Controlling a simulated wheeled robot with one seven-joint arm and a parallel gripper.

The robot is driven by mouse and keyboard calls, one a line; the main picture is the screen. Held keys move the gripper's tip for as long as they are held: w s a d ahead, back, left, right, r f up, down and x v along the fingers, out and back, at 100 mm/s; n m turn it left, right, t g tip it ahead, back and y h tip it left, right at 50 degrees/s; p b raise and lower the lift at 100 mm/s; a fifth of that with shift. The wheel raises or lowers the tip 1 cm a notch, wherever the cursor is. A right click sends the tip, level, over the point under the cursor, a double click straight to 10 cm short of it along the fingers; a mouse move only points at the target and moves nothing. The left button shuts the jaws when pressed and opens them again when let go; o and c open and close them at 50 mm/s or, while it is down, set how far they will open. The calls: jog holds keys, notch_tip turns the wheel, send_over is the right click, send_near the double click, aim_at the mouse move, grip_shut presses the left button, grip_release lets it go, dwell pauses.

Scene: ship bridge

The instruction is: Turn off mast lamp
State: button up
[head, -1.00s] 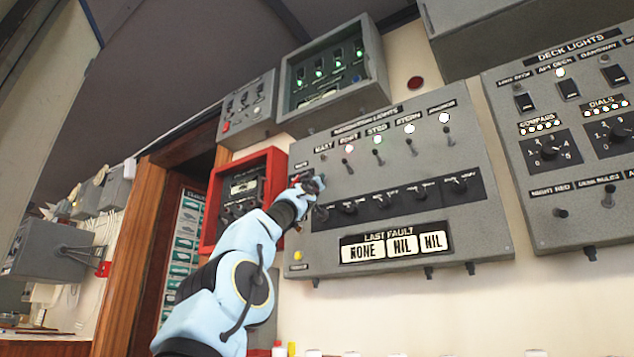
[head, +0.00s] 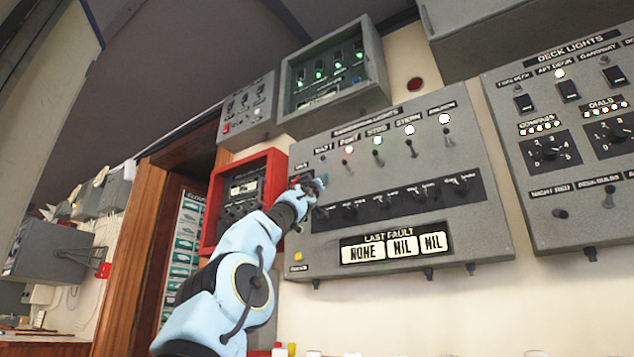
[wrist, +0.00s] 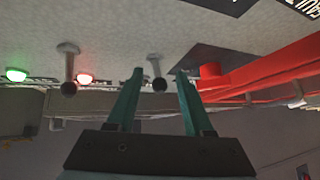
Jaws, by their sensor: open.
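The grey navigation lights panel (head: 470,215) on the wall has a row of labelled lamps with toggle switches below. The mast lamp (head: 322,158), at the row's left end, looks dark. My gripper (head: 314,184) is at the panel's left side, just below that lamp, and covers the mast switch in the head view. In the wrist view my gripper (wrist: 157,82) is open, with the mast toggle (wrist: 156,72) between its two green fingertips. I cannot tell whether a finger touches it. The port toggle (wrist: 68,70) stands outside the fingers to the left.
The port (head: 348,150), starboard (head: 378,141), stern (head: 409,130) and anchor (head: 444,118) lamps are lit. A row of dark rotary knobs (head: 385,201) lies below the switches. A red box (head: 275,168) juts out close left of my gripper.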

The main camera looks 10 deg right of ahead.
jog(key=b+v, duration=1)
jog(key=shift+s+f+b, duration=0.2)
jog(key=shift+f+b, duration=0.05)
jog(key=shift+b, duration=0.15)
jog(key=shift+a, duration=0.1)
